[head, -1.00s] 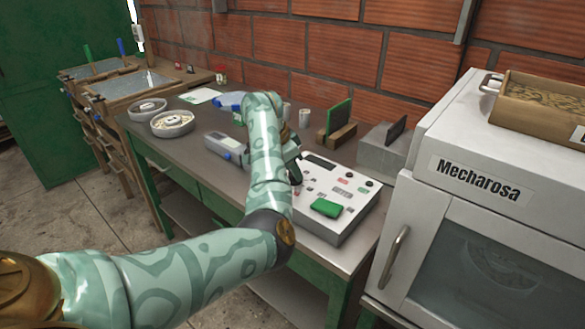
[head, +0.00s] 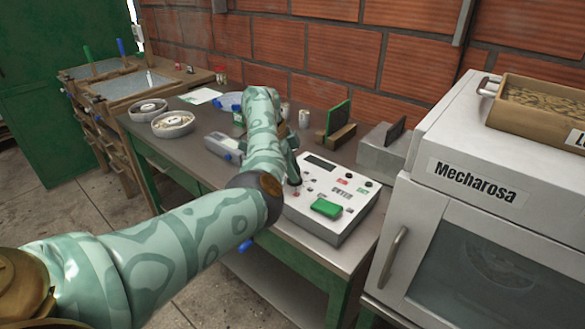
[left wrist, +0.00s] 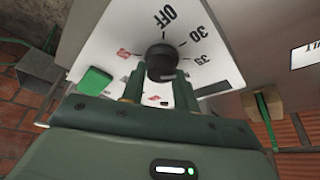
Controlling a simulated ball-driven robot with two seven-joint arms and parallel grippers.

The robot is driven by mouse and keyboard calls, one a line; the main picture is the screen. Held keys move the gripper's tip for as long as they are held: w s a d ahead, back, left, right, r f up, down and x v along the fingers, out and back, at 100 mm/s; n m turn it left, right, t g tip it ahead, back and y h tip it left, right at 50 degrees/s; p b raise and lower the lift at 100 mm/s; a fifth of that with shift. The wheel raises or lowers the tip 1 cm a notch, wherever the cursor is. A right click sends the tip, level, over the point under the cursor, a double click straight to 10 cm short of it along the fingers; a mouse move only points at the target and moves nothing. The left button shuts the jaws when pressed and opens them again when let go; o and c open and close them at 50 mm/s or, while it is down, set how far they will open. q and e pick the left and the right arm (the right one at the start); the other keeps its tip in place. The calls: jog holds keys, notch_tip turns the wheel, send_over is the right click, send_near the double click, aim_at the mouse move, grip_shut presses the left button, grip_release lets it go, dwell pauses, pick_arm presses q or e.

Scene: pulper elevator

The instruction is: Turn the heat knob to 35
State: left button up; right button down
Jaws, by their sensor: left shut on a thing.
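The control box (head: 338,228), pale with a green block (head: 327,208) on top, stands at the right end of the table. The heat knob (left wrist: 161,62) is a round black knob on a white face, with OFF, 30 and 35 printed around it in the left wrist view. My left gripper (left wrist: 158,80) is shut on this knob, one finger on each side. In the head view the left gripper (head: 294,174) is at the left edge of the box, and my arm hides much of it. I cannot read where the knob points. My right gripper is not in view.
The white Mecharosa machine (head: 465,185) stands close on the right. A grey block with a dark plate (head: 388,148) and a wooden stand with a green plate (head: 338,125) are behind the box. Two round dishes of pale contents (head: 173,124) are at the table's left.

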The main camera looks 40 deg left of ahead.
pick_arm(q)
jog(key=shift+m+g, duration=0.5)
jog(key=shift+m, duration=0.6)
jog(key=o, duration=1)
jog(key=shift+a, duration=0.1)
jog(key=p+v, duration=0.3)
jog(key=v, duration=1.3)
jog(key=shift+a+p, duration=0.2)
jog(key=shift+p, duration=0.1)
